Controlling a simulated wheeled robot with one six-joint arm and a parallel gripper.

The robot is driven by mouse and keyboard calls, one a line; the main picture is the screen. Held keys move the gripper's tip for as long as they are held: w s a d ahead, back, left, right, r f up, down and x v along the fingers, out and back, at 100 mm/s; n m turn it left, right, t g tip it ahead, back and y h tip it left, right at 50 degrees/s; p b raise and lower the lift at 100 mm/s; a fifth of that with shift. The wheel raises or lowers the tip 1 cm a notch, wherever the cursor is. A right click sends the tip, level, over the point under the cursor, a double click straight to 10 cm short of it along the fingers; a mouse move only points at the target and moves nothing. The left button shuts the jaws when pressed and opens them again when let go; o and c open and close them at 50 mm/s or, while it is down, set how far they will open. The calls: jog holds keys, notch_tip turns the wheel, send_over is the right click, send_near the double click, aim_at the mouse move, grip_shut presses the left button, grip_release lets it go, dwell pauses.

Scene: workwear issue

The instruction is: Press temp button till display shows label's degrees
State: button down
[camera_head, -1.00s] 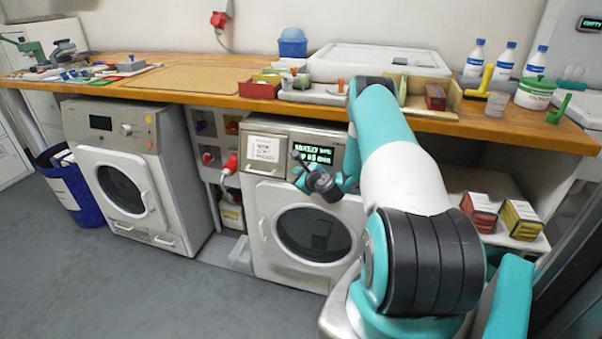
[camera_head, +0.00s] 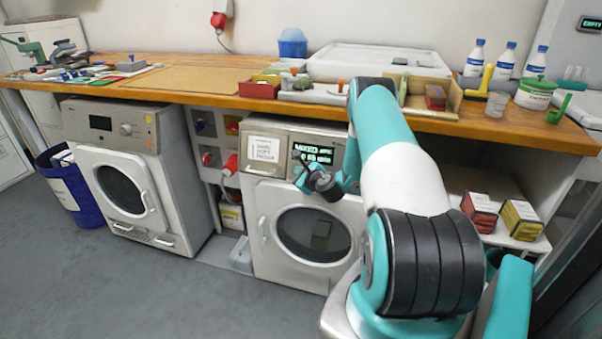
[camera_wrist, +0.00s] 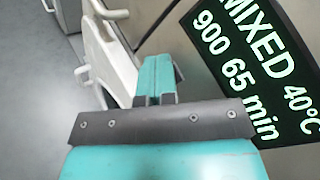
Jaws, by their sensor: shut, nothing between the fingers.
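The washing machine (camera_head: 258,205) stands under the bench with a white label (camera_head: 264,149) on its upper left front; the label's writing is too small to read for sure. Its lit display (camera_head: 313,154) is dark with pale green text. In the wrist view the display (camera_wrist: 262,65) reads "MIXED 40°C" and "900 65 min", tilted. My gripper (camera_head: 300,170) is in front of the control panel, just below the display's left end. In the wrist view my gripper (camera_wrist: 155,92) is shut and empty, pointing at the panel. The temp button is not visible; my gripper may cover it.
A second machine (camera_head: 120,180) stands to the left, with a blue bin (camera_head: 62,185) beside it. The wooden bench top (camera_head: 205,85) overhangs the machines. Cartons (camera_head: 520,218) sit on a low shelf at right. The grey floor in front is clear.

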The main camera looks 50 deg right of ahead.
jog(key=shift+s+a+r, duration=0.25)
jog(key=shift+s+a, duration=0.05)
jog(key=shift+a, duration=0.35)
jog(key=shift+a, duration=0.1)
jog(key=a, duration=0.1)
jog(key=s+a+r, duration=0.1)
jog(key=a+p, duration=0.1)
jog(key=a, duration=0.1)
jog(key=shift+s+a+r, duration=0.1)
jog(key=shift+s+r, duration=0.15)
jog(key=shift+s, duration=0.15)
dwell(1.5)
